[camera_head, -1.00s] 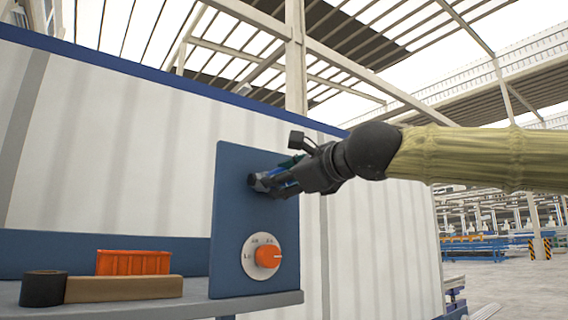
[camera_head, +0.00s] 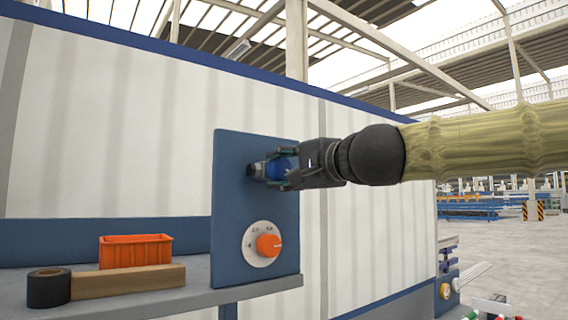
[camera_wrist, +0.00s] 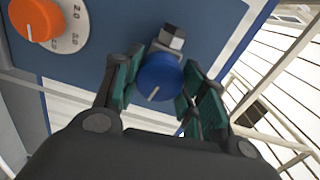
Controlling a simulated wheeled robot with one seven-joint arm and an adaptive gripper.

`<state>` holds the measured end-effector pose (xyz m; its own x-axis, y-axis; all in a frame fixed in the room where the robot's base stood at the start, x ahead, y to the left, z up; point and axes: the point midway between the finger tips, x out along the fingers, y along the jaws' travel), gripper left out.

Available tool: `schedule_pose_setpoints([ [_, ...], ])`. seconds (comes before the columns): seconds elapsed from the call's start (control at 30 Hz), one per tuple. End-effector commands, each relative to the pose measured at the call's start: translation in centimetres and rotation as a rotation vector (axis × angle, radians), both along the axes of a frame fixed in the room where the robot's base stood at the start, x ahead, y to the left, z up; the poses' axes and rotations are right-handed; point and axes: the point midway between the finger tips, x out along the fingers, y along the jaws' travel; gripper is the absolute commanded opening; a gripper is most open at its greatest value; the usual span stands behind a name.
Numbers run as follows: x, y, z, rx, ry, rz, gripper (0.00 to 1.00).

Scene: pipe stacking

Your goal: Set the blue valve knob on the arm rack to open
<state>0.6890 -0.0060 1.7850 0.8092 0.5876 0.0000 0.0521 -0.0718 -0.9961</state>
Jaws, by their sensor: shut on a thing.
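The blue valve knob (camera_wrist: 160,78) is on the upper part of the blue panel (camera_head: 228,216). A pale pointer line shows on its face, slanting in the wrist view. A metal fitting (camera_wrist: 172,38) sits beside the knob. My gripper (camera_head: 281,170) reaches in from the right, with its green-padded fingers on either side of the knob and closed on it. The knob also shows between the fingers in the head view (camera_head: 277,168), partly covered. I cannot read any open or shut marking near it.
An orange dial (camera_head: 268,245) on a white marked plate is lower on the panel. On the grey shelf (camera_head: 200,298) to the left are an orange bin (camera_head: 135,252), a brown block (camera_head: 128,282) and a black roll (camera_head: 48,289). Open floor is at right.

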Motion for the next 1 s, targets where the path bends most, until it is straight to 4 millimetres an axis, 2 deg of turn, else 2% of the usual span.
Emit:
schedule_pose_setpoints([
  [0.4,-0.03,0.08,-0.12,-0.138,-0.099,0.002,0.18],
  [0.93,-0.02,0.1,-0.22,-0.155,-0.11,0.002,0.18],
  [0.97,-0.02,0.1,-0.22,-0.155,-0.11,0.002,0.47],
  [1.0,-0.01,0.1,-0.22,-0.155,-0.11,0.002,0.54],
])
